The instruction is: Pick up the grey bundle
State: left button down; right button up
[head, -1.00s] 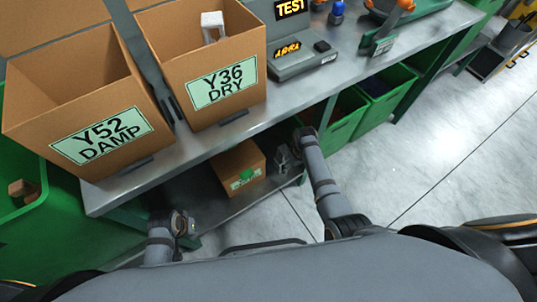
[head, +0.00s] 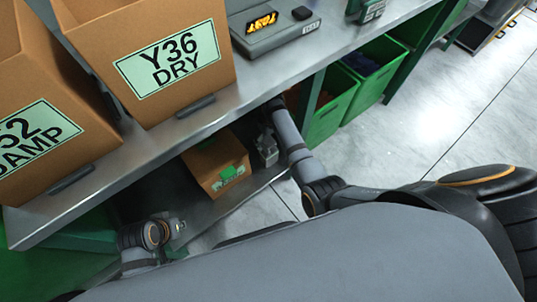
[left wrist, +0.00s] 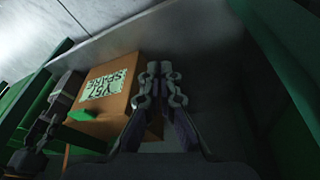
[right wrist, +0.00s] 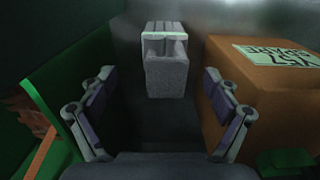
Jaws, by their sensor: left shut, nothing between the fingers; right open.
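The grey bundle (right wrist: 166,78) is a speckled grey block with a pale band across its top. In the right wrist view it stands on the dark shelf, straight ahead of my right gripper (right wrist: 160,98). The gripper is open, one finger on each side of the gap before the bundle, and does not appear to touch it. In the head view a small grey shape (head: 267,150) shows beside the cardboard box, where bundle and right gripper are hard to tell apart. My left gripper (left wrist: 160,70) is shut and empty, in front of the cardboard box's side in the left wrist view.
The cardboard box (right wrist: 255,95) labelled Y57 SPARE stands close to the right gripper. A green bin (right wrist: 65,75) is on its other side. The table edge (head: 150,165) overhangs the shelf. Boxes Y36 DRY (head: 215,90) and Y52 DAMP (head: 85,150) stand on the table.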

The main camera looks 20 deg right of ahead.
aim_at(269, 152)
jog(key=f+b, duration=0.1)
jog(key=f, duration=0.2)
jog(key=f+b, duration=0.1)
jog(key=f, duration=0.1)
jog(key=shift+a+b, duration=0.3)
jog(key=shift+a, duration=0.05)
pick_arm(q)
jog(key=f, duration=0.1)
jog(key=f+t, duration=0.1)
jog(key=d+f, duration=0.1)
jog(key=shift+w+f+t+h, duration=0.15)
jog(key=shift+w+t+h, duration=0.15)
jog(key=shift+w+t, duration=0.1)
